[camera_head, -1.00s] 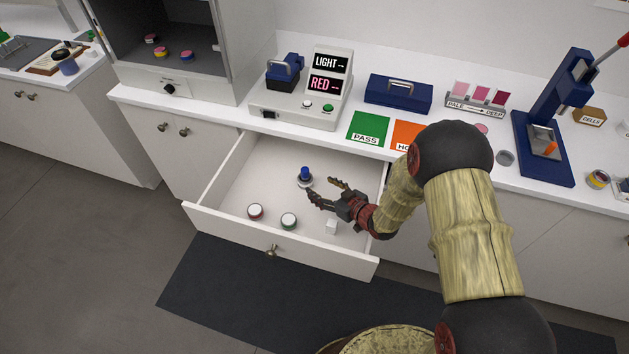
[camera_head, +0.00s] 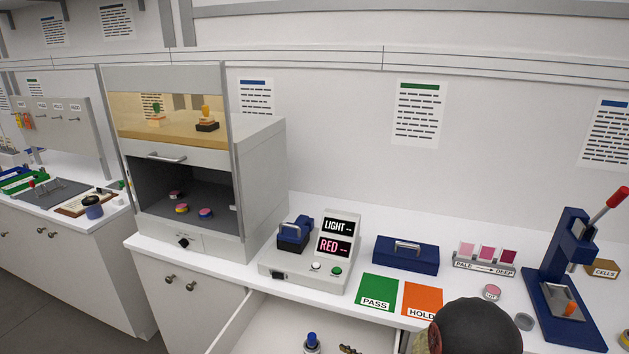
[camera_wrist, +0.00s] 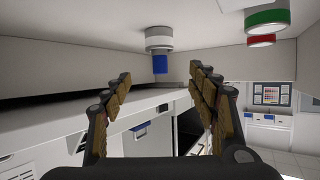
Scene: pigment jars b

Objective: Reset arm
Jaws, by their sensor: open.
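My gripper (camera_wrist: 160,84) is open and empty in the wrist view, its two brown-padded fingers spread apart. That view looks upside down. A grey-white piece with a blue top (camera_wrist: 160,42) stands on the drawer floor beyond the fingertips, apart from them; its blue top also shows at the bottom edge of the head view (camera_head: 312,341). In the head view only a bit of a finger shows beside it. The black joint of my arm (camera_head: 475,328) is at the bottom right. The open drawer (camera_head: 240,325) is mostly cut off below.
A green-lidded jar (camera_wrist: 267,17) and a red-lidded jar (camera_wrist: 262,41) are in the drawer. On the counter stand a LIGHT/RED display device (camera_head: 337,238), a blue box (camera_head: 405,256), PASS (camera_head: 378,291) and HOLD (camera_head: 422,298) cards, and a blue press (camera_head: 568,275). A grey cabinet (camera_head: 260,180) stands left.

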